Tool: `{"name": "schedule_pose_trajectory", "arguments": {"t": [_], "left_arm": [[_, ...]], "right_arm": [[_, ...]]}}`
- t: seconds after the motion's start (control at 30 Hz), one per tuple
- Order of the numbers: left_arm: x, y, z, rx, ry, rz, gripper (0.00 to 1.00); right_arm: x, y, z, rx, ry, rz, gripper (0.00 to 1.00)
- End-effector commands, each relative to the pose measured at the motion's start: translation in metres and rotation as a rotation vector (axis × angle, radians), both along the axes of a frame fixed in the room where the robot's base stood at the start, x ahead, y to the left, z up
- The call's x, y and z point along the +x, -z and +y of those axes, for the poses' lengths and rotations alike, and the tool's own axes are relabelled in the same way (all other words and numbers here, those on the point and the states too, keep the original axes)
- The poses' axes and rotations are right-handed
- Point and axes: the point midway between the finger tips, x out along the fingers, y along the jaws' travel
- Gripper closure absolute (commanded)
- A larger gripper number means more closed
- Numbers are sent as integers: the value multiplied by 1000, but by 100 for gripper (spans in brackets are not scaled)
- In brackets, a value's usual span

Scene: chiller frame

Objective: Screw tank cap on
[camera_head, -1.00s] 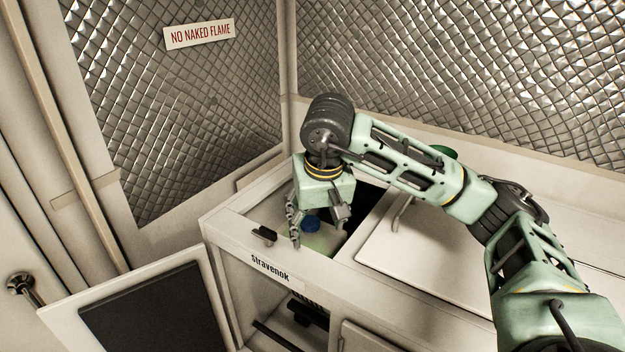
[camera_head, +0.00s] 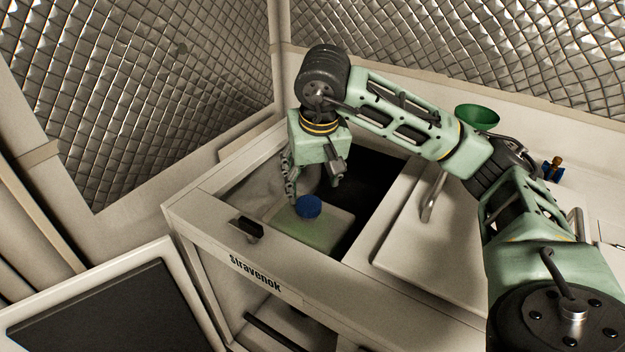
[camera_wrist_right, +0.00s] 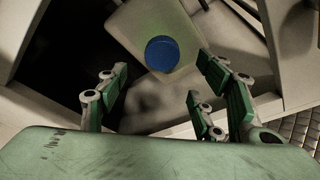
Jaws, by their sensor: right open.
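The blue tank cap (camera_head: 308,206) sits on top of the pale tank (camera_head: 318,232) inside the open bay of the unit. In the right wrist view the cap (camera_wrist_right: 162,53) lies beyond the fingertips, and the tank (camera_wrist_right: 130,22) spreads around it. My right gripper (camera_head: 312,190) is open just above and behind the cap, and its fingers do not touch it. In the right wrist view the gripper (camera_wrist_right: 160,92) shows green finger pads spread apart with nothing between them. Whether the cap is fully seated cannot be told. My left gripper is out of view.
The bay's front rim (camera_head: 285,250) bears a black latch (camera_head: 246,229). A pale lid with a metal handle (camera_head: 432,195) lies to the right. A green funnel (camera_head: 477,116) stands behind. An open door (camera_head: 95,310) is at lower left.

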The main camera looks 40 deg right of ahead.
Motion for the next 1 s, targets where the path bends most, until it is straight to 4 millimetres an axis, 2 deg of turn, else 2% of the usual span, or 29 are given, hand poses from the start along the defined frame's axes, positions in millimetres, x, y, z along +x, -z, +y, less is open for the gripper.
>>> {"name": "schedule_pose_trajectory", "arguments": {"t": [0.53,0.7,0.93,1.0], "left_arm": [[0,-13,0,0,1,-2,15],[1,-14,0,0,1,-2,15],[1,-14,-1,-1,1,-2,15],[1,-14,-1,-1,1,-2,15]], "right_arm": [[16,67,-7,0,1,4,39],[18,76,-8,-1,1,3,39],[19,77,-8,-1,0,0,39],[19,77,-8,-1,0,1,44]]}}
